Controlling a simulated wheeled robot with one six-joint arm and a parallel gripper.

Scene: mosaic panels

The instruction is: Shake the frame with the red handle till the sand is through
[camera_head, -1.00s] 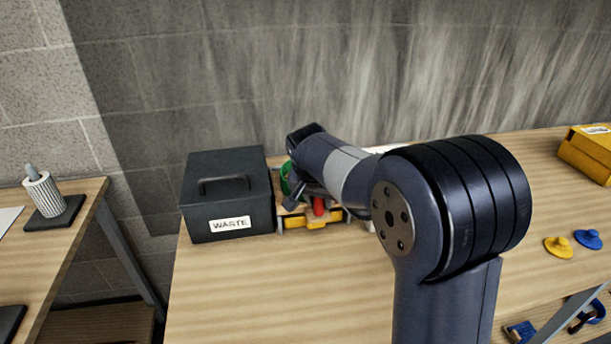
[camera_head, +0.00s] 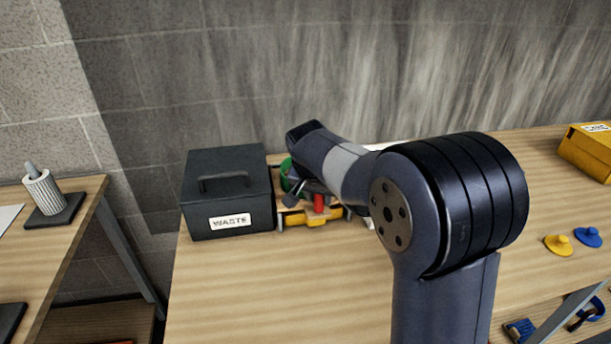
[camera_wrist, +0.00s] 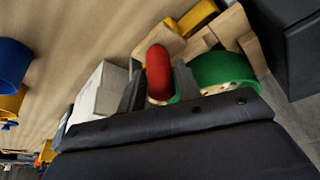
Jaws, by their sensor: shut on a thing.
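The red handle (camera_head: 319,203) stands up beside the black waste box, partly hidden by my arm in the head view. It also shows in the wrist view (camera_wrist: 158,70), upright between the dark fingers of my gripper (camera_wrist: 160,88). My gripper is shut on it. Light wooden frame parts (camera_wrist: 232,27) lie around and behind the handle. A green round piece (camera_wrist: 225,70) with a pale, speckled top sits right of it. A yellow part (camera_head: 312,219) shows at the front of the frame. I cannot see the sand clearly.
The black waste box (camera_head: 228,190) stands close on the left. A white block (camera_wrist: 98,88) is left of the handle in the wrist view. Yellow (camera_head: 558,245) and blue (camera_head: 588,237) knobbed pieces lie at the right. The front of the bench (camera_head: 270,290) is clear.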

